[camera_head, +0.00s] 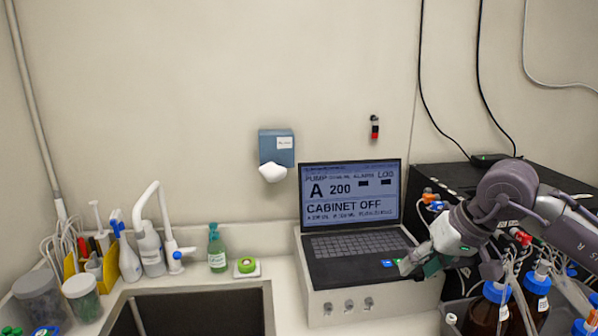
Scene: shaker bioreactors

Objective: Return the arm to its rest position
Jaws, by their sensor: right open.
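My right arm comes in from the right edge of the head view. Its gripper (420,264) is open, with nothing seen between the fingers. It hangs at the right front corner of the laptop (350,243), over or beside the keyboard edge; I cannot tell whether it touches. The laptop screen reads "A 200" and "CABINET OFF". My left gripper is not in this view.
Brown bottles with blue caps (491,311) stand below my right arm, among tubes and cables. A black cabinet (437,182) is behind the arm. A sink (190,308), green bottle (217,250) and white tap (164,222) are at left. The wall above is mostly clear.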

